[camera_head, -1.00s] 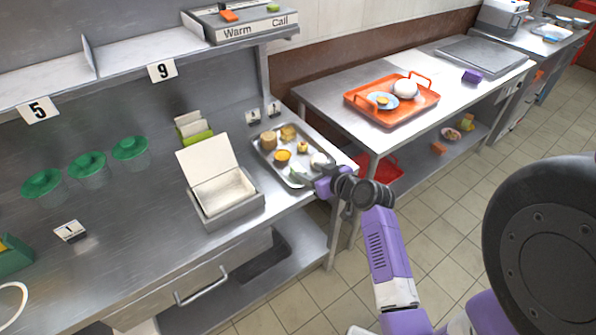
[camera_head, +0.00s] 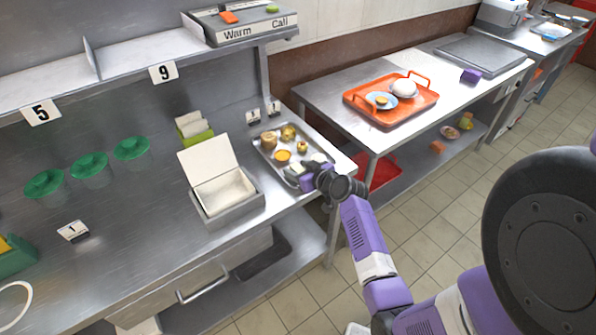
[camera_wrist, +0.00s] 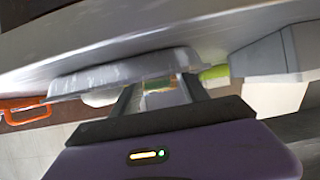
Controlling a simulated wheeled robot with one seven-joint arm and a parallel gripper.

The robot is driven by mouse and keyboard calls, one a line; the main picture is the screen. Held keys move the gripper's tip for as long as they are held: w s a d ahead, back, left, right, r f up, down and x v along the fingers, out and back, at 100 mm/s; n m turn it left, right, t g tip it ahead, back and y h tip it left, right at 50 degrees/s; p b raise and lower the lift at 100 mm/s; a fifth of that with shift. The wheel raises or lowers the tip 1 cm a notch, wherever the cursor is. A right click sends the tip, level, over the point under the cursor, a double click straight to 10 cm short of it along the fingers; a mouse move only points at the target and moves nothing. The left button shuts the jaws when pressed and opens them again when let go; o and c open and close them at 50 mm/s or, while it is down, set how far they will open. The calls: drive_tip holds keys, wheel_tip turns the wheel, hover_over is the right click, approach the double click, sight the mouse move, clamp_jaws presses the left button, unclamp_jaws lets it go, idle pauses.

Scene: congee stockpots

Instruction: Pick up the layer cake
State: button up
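A metal tray (camera_head: 262,157) on the counter's right end holds several small foods. They include a brown round piece (camera_head: 268,140), a yellowish-topped piece (camera_head: 288,132), a small golden piece (camera_head: 302,147) and a yellow-orange round piece (camera_head: 282,156). I cannot tell for sure which is the layer cake. My gripper (camera_head: 293,173) is low at the tray's near side, with its wrist hiding that part. In the wrist view my gripper (camera_wrist: 159,90) has its fingers apart, facing the tray (camera_wrist: 125,70). Small blurred yellowish and green shapes show between them; none is clearly held.
An open white-lined box (camera_head: 225,192) stands left of the tray, with a green card holder (camera_head: 195,128) behind it. A second table on the right holds an orange tray (camera_head: 372,112) with a plate and a white round item. The counter's front edge is close to my arm.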

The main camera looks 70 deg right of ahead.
clamp_jaws()
drive_tip(key=shift+r, duration=0.1)
